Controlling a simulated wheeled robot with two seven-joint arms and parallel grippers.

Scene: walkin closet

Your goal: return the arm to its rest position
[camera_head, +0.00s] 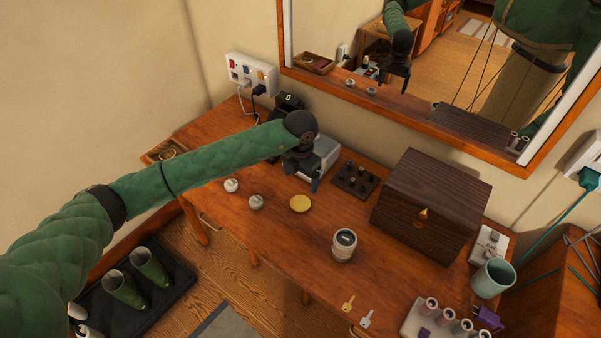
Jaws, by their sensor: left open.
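My left arm (200,165), in a green quilted sleeve, reaches in from the left across the wooden table. My left gripper (302,176) is black and open, with its fingers pointing down over the table near its back edge. It is in front of or over a grey box-like device (325,152); I cannot tell whether they touch. No held object shows between the fingers. My right gripper does not show directly.
The table (285,235) bears a dark wooden box (430,205), a black peg tray (355,180), a round jar (344,244), two small white knobs, a yellow disc (300,203), keys and a mug (493,278). A mirror (450,80) hangs behind.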

